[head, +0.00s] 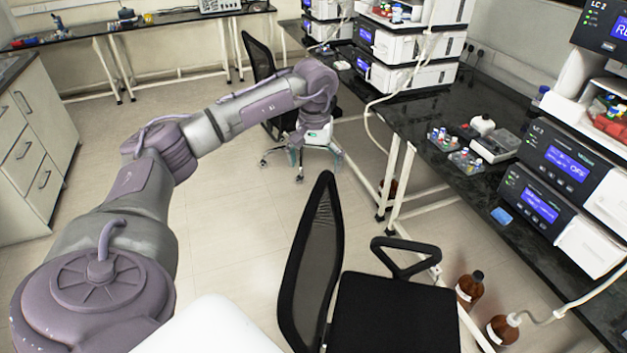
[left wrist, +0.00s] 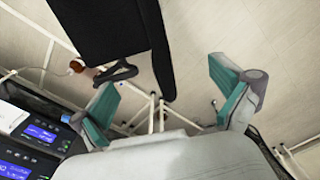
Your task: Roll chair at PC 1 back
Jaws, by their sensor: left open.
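A black office chair (head: 312,265) with a mesh back and armrest stands in the lower middle of the head view, its seat toward the bench. Its black form also shows at the top of the left wrist view (left wrist: 100,30). A second black chair (head: 262,62) stands farther back, partly hidden behind my left arm. I cannot tell which is at PC 1. My left gripper (head: 315,158) points down in front of the far chair. Its teal fingers are wide apart and empty in the left wrist view (left wrist: 170,96). My right gripper is not in view.
A dark bench (head: 420,110) with stacked instruments (head: 560,165) runs along the right. Brown bottles (head: 470,288) stand on the floor beneath it. White drawers (head: 38,135) stand at the left, and another bench (head: 160,25) at the back. The floor between (head: 235,225) is clear.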

